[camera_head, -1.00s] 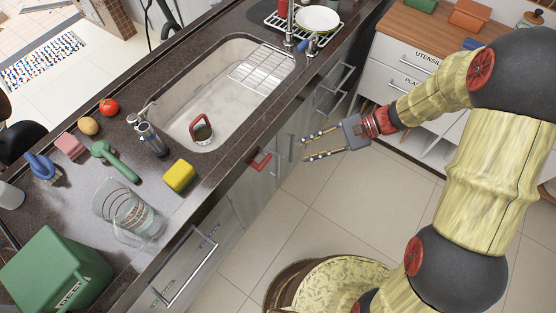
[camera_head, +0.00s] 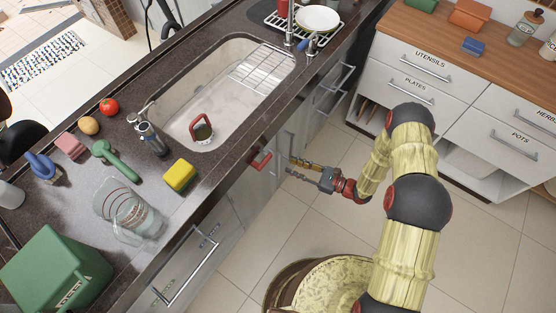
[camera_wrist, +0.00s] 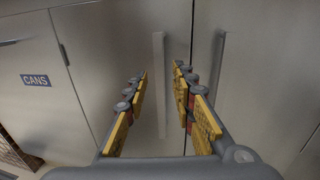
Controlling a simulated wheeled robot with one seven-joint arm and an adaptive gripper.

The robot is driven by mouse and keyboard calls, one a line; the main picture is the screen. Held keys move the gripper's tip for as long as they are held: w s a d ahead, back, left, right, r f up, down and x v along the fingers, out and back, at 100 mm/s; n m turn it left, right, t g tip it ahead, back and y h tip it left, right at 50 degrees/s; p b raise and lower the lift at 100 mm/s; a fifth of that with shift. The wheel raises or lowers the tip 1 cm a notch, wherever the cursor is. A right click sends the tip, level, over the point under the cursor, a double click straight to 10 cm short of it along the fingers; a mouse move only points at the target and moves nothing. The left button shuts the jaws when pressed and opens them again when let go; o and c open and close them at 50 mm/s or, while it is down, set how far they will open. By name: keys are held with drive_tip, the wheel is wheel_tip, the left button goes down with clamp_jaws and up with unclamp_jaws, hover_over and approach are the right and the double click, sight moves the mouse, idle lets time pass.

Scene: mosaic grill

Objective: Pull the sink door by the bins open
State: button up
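The sink door by the bins (camera_wrist: 125,40) is a grey metal panel, closed, beside the panel labelled CANS (camera_wrist: 35,80) in the wrist view. Its vertical bar handle (camera_wrist: 159,85) appears between my fingers. My gripper (camera_wrist: 160,75) is open, with its yellow-padded fingers to either side of that handle in the picture; I cannot tell whether they reach around it. A second door with its own handle (camera_wrist: 218,70) is just to the right. In the head view my gripper (camera_head: 289,166) is low by the cabinet front below the sink (camera_head: 215,95).
Drawers (camera_head: 420,65) stand at the right. Tiled floor (camera_head: 270,240) is clear between.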

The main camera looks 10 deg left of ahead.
sight(278, 160)
drive_tip(key=a, duration=0.2)
drive_tip(key=w+a+b, duration=0.1)
drive_tip(key=a, duration=0.4)
drive_tip(key=shift+w, duration=0.15)
drive_tip(key=shift+c, duration=0.5)
clamp_jaws()
